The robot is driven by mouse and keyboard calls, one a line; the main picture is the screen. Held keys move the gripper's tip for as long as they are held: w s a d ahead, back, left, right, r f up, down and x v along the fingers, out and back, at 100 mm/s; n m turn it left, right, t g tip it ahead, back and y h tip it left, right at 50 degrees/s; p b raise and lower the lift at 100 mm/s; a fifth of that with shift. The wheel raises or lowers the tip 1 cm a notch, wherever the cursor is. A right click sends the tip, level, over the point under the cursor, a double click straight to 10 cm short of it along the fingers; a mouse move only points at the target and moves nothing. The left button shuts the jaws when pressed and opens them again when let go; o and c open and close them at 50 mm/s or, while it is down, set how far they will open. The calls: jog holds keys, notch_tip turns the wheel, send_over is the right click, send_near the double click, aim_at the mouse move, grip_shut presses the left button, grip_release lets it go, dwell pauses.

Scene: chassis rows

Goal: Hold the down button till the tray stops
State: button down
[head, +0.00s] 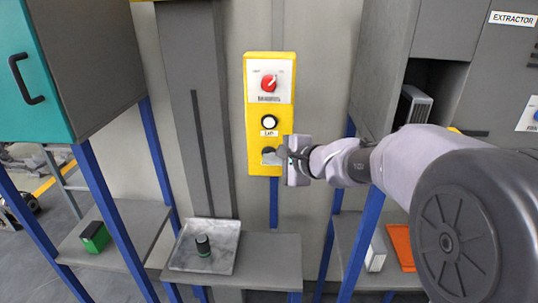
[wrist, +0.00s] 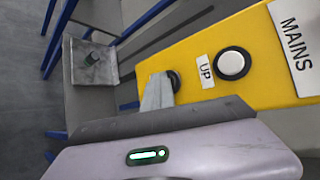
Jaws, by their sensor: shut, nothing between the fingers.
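A yellow control box (head: 285,130) on the wall carries a white button (head: 269,122) labelled UP and a dark lower button (wrist: 174,81), mostly covered by my fingers. The lower button's own label is hidden. My gripper (head: 275,156) is shut and empty, its fingertips at the lower button. I cannot tell whether the button is pressed in. The grey metal tray (head: 185,261) is low, in front of the slotted mast, at about bench height; a dark cylinder with a green rim (head: 203,245) stands upright on it. The tray also shows in the wrist view (wrist: 76,72).
A red rotary switch (head: 268,83) sits above the buttons. A grey bench (head: 268,258) is beside the tray. A green box (head: 95,237) lies on the left shelf, an orange tray (head: 402,246) on the right one. Blue posts flank the control box.

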jog(key=shift+s+b, duration=0.65)
jog(key=shift+s, duration=0.2)
jog(key=shift+s+a+b, duration=0.1)
jog(key=shift+s+b, duration=1.05)
jog(key=shift+s, duration=1.35)
